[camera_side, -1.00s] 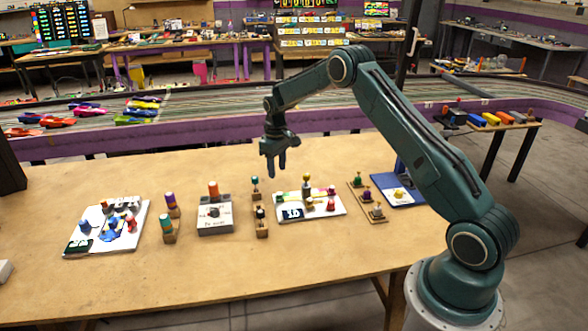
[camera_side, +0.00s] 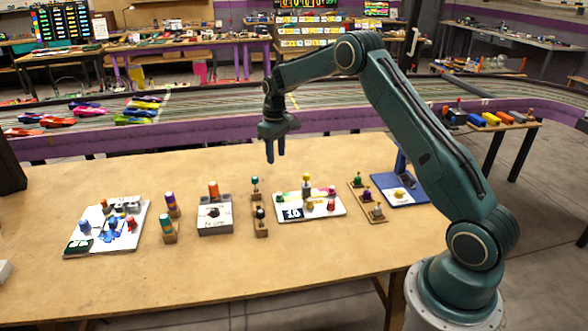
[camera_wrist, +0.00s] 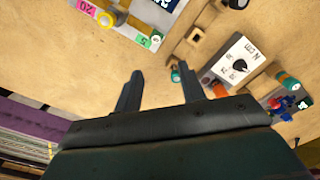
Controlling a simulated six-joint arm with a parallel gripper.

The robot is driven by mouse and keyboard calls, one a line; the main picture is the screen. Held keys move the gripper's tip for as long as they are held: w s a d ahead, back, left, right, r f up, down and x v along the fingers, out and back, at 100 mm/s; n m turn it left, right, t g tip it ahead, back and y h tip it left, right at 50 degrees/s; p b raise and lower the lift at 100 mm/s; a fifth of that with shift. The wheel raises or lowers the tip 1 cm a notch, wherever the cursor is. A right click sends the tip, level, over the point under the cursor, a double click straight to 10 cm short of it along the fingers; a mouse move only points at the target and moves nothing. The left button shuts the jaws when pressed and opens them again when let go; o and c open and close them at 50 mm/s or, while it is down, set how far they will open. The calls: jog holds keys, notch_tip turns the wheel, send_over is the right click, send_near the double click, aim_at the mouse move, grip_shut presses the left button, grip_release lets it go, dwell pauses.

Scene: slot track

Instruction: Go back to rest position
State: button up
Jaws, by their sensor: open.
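My gripper (camera_side: 276,152) hangs fingers-down above the back part of the wooden table, higher than the pieces. In the wrist view, my gripper (camera_wrist: 172,84) shows two dark fingers spread apart with nothing between them. It is open and empty. In the side view it is above and behind a small stand with a teal-topped peg (camera_side: 255,183). No piece touches it.
On the table (camera_side: 330,255) stand a white board with blue and red pieces (camera_side: 85,245), a grey box with an orange peg (camera_side: 214,220), a white board with coloured pegs (camera_side: 285,211), a brown peg strip (camera_side: 370,203) and a blue tray (camera_side: 410,202). The table's front is clear.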

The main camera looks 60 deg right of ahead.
jog(key=s+a+r+t, duration=0.1)
jog(key=s+a+r, duration=0.55)
jog(key=r, duration=0.35)
jog(key=s+a+r+t, duration=0.2)
jog(key=s+a+r, duration=0.4)
jog(key=s+r, duration=0.3)
jog(key=s+a+t, duration=0.1)
jog(key=s+a, duration=0.2)
jog(key=s, duration=0.8)
jog(key=s+a+r+t, duration=0.1)
jog(key=s+a, duration=0.3)
jog(key=s, duration=0.6)
jog(key=shift+s+a, duration=0.25)
jog(key=shift+s, duration=0.1)
